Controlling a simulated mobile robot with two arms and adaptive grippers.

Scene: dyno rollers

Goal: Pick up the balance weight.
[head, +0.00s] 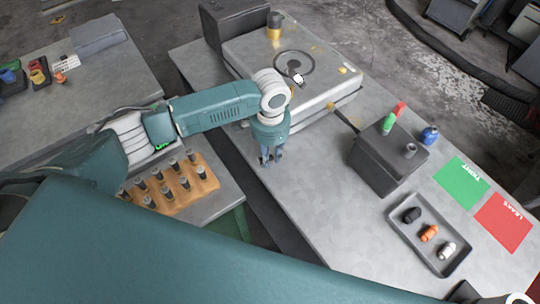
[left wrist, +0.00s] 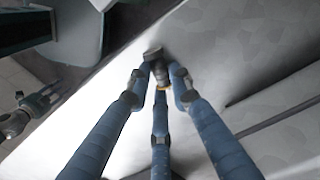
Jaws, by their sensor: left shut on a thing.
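My left gripper (head: 269,158) hangs from the teal arm, pointing down over the near left edge of the long grey bench. In the left wrist view its blue fingers (left wrist: 158,85) are closed around a small grey piece (left wrist: 153,54), which I take to be the balance weight. It has a dark, wider top and a yellowish edge lower down. The fingers hide much of it. In the head view the piece is too small and covered to make out. My right gripper is not in view.
A wooden block (head: 194,200) with several dark pegs sits on the left table. A machine with a round plate (head: 325,95) stands behind the gripper. A dark box (head: 385,165), a tray (head: 458,268) with three small rollers, and green (head: 461,182) and red (head: 503,222) mats lie right.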

